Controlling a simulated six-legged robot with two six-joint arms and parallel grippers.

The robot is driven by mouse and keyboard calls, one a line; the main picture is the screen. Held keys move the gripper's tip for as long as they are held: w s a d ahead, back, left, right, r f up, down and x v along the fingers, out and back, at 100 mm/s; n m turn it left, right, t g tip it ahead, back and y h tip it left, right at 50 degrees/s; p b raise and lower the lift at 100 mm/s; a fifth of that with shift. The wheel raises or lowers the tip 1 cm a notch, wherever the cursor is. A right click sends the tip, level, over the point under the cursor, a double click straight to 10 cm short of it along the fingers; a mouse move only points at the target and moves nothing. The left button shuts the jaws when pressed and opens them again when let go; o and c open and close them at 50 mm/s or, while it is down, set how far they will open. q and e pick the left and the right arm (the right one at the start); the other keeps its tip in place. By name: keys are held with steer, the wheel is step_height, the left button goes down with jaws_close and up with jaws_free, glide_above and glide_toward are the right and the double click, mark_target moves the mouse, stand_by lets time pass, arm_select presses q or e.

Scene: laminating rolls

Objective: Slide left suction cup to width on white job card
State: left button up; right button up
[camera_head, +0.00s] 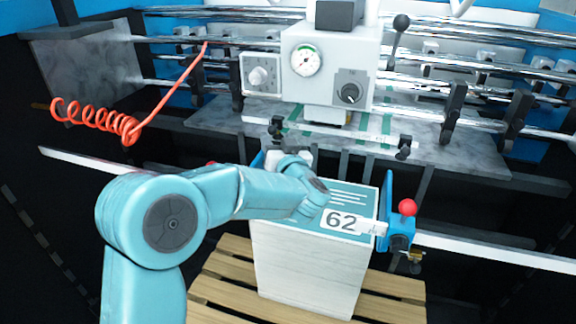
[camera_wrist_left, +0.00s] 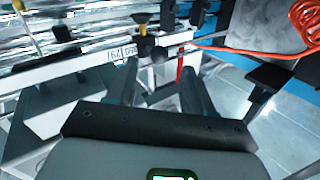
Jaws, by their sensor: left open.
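The white job card (camera_head: 341,220) reads 62 and lies on the teal sheet on top of the paper stack. A black slider with a knob (camera_head: 275,128), likely the left suction cup, sits on the pale scale bar (camera_head: 372,137) under the machine head. My arm covers part of the stack in the head view.
The paper stack (camera_head: 305,270) stands on a wooden pallet (camera_head: 385,306). A blue side guide with a red knob (camera_head: 407,207) is at its right. A second black slider (camera_head: 404,146) is on the right of the bar. A coiled red hose (camera_head: 95,118) hangs at left.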

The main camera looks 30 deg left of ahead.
arm_select(q)
steer(key=b+v, duration=0.2)
steer(key=v, duration=1)
steer(key=shift+s+b, duration=0.25)
steer(key=shift+b, duration=0.05)
